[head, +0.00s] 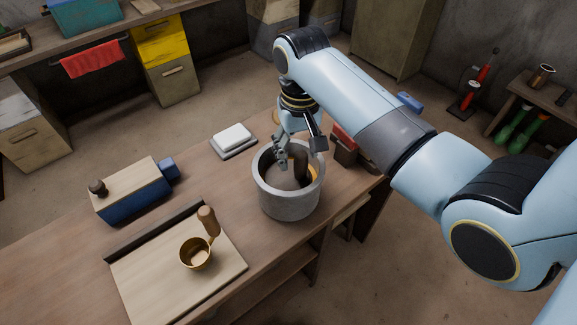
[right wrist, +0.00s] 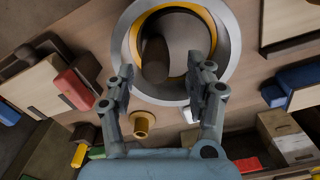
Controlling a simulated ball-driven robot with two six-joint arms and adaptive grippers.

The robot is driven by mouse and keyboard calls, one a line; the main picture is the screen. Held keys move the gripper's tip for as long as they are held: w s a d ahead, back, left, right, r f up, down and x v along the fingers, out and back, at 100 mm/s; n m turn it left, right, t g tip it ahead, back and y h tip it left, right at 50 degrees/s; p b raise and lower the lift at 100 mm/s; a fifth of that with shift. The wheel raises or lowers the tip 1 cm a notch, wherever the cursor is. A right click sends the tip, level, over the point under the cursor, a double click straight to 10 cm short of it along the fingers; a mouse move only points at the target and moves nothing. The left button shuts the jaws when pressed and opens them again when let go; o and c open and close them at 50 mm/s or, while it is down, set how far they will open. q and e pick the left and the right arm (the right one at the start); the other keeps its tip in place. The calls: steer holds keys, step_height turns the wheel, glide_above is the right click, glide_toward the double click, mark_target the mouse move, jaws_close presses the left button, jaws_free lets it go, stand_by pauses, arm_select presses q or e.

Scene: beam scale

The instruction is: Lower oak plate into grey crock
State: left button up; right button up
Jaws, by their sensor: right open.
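The grey crock (head: 288,205) stands upright on the wooden bench. Inside it is a round brownish disc with a thick dark upright handle (head: 301,168), which I take to be the oak plate; the handle also shows in the right wrist view (right wrist: 155,60). A yellow-orange band shows beside the disc, inside the crock wall. How deep the disc sits is hard to tell. My right gripper (head: 298,150) is over the crock mouth; its fingers (right wrist: 163,75) are apart with nothing clearly held between them. My left gripper is not in view.
A pale board (head: 165,285) with a brass cup (head: 196,253) lies front left. A blue block with wooden top (head: 133,195) and a white-topped slab (head: 233,137) stand behind it. Red and brown blocks (head: 345,145) are close right of the crock. The bench's front edge is near.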

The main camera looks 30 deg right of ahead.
steer(key=shift+r, duration=0.1)
step_height(320, 180, up, 7)
steer(key=shift+r, duration=0.15)
steer(key=s+d+r+n+t, duration=0.1)
steer(key=s+r+n+t, duration=0.1)
steer(key=s, duration=0.8)
steer(key=s+r+n+t, duration=0.2)
steer(key=s, duration=0.7)
steer(key=s+d+f+g+h+b, duration=0.2)
steer(key=f+b, duration=1.1)
steer(key=f, duration=2.9)
steer(key=s+d+f+g+y+b, duration=0.1)
steer(key=s+f+b, duration=0.7)
steer(key=s+f, duration=1)
step_height(320, 180, down, 4)
steer(key=shift+s+d+f+m+b, duration=0.15)
steer(key=shift+s+d+m+b, duration=0.1)
steer(key=shift+s+m+b, duration=0.1)
